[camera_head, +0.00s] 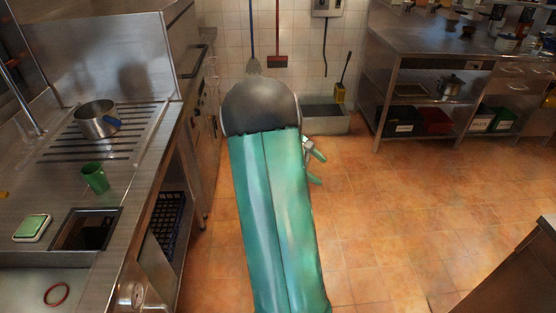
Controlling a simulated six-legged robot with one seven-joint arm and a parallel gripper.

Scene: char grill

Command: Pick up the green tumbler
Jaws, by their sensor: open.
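The green tumbler (95,177) stands upright on the steel counter at the left, between the slatted grill and the square sink opening. My own teal arm reaches up the middle of the view. Part of my gripper (316,164) shows past the right side of the arm, above the tiled floor. It is open, and no object shows in it. It is well to the right of the tumbler, with the arm between them. The rest of the gripper is hidden behind the arm.
A steel pot (97,119) sits on the grill (67,143) behind the tumbler. A steel shelf table (425,42) stands back right. The right floor is clear.

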